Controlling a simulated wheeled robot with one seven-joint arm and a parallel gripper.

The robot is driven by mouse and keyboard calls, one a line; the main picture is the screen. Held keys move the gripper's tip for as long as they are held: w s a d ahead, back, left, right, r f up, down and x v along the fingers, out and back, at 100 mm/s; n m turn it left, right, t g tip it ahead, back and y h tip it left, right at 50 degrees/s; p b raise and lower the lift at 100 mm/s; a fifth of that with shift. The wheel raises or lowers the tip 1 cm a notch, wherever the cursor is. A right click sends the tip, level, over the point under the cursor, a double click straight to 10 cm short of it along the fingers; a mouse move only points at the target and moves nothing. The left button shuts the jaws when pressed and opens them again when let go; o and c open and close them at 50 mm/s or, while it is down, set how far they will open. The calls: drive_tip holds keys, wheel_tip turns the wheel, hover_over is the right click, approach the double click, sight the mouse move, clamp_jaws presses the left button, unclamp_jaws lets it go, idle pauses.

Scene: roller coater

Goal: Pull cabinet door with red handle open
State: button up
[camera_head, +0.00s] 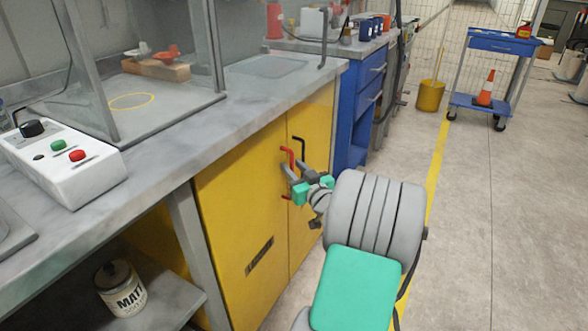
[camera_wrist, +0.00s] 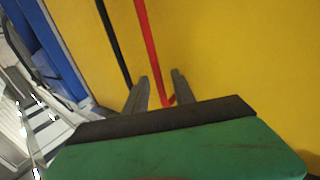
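The red handle (camera_head: 289,158) is a vertical bar on the yellow left cabinet door (camera_head: 240,200), beside the door seam. The door looks closed. In the wrist view, the red handle (camera_wrist: 149,45) runs down between the two fingers of my gripper (camera_wrist: 160,76), with a gap visible on each side. My gripper (camera_head: 288,172) is at the handle's lower part in the head view, open and not clamped on it. Its fingers hide part of the handle in the head view. Whether either finger touches the handle or the door is unclear.
A black handle (camera_head: 300,150) on the neighbouring yellow door stands close beside the red one. A grey countertop (camera_head: 240,110) overhangs the doors. A blue drawer unit (camera_head: 352,110) stands beyond.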

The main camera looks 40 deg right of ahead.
clamp_jaws()
idle(1.2)
